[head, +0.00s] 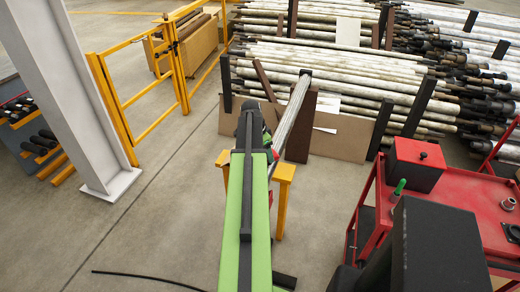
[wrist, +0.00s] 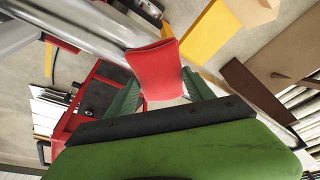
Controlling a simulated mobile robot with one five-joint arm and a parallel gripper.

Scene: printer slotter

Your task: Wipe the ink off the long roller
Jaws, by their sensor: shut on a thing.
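The long roller (head: 293,113) is a silver-grey bar running away from me, resting on yellow supports (head: 283,182). In the wrist view the roller (wrist: 112,30) crosses diagonally from upper left to lower right. My gripper (wrist: 163,91) is shut on a red cloth (wrist: 155,66) between its green fingers. The cloth overlaps the roller in the wrist view; I cannot tell whether it touches. In the head view my arm hides most of the gripper and the near part of the roller. I can make out no clear ink mark on the roller.
A red cart (head: 465,215) with a red box (head: 415,165) stands at the right. A yellow fence (head: 150,85) and a grey column (head: 75,100) are at the left. Stacked rollers (head: 330,75) fill the back behind brown boards. The floor at left is mostly clear.

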